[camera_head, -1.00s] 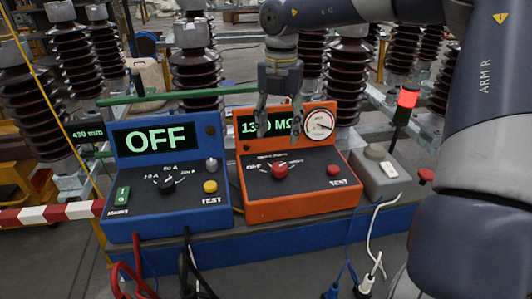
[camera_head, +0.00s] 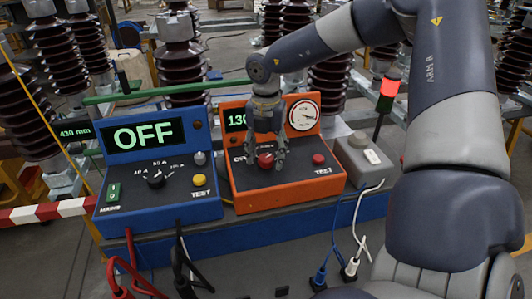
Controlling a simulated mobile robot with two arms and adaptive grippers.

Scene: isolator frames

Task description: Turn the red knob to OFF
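The red knob (camera_head: 265,161) sits on the sloped panel of the orange tester (camera_head: 292,189). My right gripper (camera_head: 265,164) points down over this panel, its fingers spread at either side of the knob. I cannot tell whether the fingertips touch it. The gripper covers part of the tester's display and the scale marks around the knob, so the knob's setting is not readable. My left gripper is not in view.
A blue tester (camera_head: 154,197) showing OFF, with a black knob and a yellow button, stands close on the left. A red TEST button (camera_head: 319,159) is right of the knob. A grey box (camera_head: 357,167) and a red-lit beacon (camera_head: 389,87) stand further right.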

